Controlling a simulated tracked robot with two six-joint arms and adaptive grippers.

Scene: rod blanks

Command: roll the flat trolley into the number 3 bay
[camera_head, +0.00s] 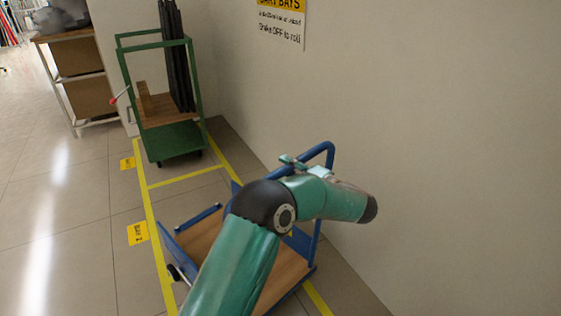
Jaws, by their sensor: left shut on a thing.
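The flat trolley (192,243) has a wooden deck, blue frame and blue push handle (328,150). It stands inside yellow floor lines beside a yellow label that seems to read BAY 2 (138,233). My left arm crosses in front and hides part of the deck. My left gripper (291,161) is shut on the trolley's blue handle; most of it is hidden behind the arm. A small red-tipped lever (115,100) shows at the green cart. I see no number 3 label. My right gripper is not in view.
A green cart (172,138) with dark upright rods stands in the bay beyond, by a yellow label (127,163) too small to read. The wall (440,130) runs close along the right. A shelf unit (80,75) stands at the back left. The left floor is clear.

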